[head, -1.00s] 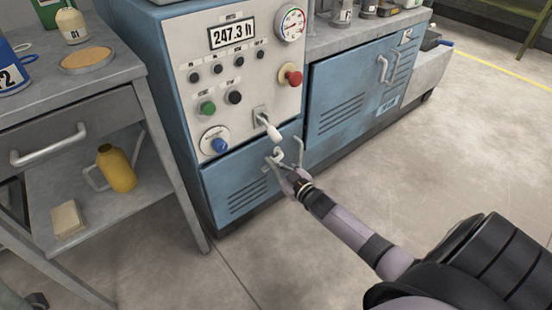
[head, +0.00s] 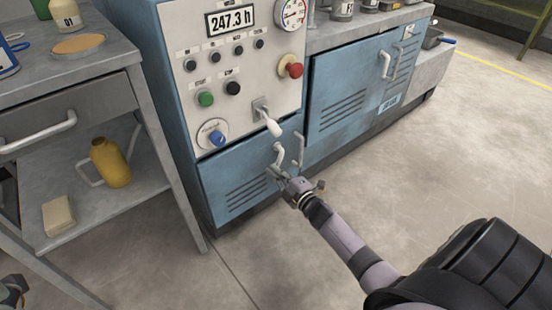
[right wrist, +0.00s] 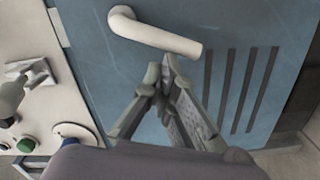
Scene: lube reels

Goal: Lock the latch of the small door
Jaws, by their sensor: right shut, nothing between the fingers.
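The small door (head: 232,186) is the blue, vented panel low on the machine, under the control panel. It appears closed. Its pale latch lever (head: 278,154) sits near the door's upper right, beside a pale upright handle (head: 298,150). In the right wrist view the lever (right wrist: 155,35) runs from its round pivot at upper left to a free end at right, sloping slightly down. My right gripper (head: 279,173) is just below the lever in the head view. In the wrist view its fingertips (right wrist: 164,76) are together, empty and apart from the lever. A dark part at the head view's lower-left corner may be my left gripper (head: 12,290).
A white-gripped switch lever (head: 270,122) juts out above the door. A red knob (head: 291,68) is higher on the panel. A larger blue door (head: 345,95) is to the right. A metal workbench (head: 150,130) stands left. The floor in front is clear.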

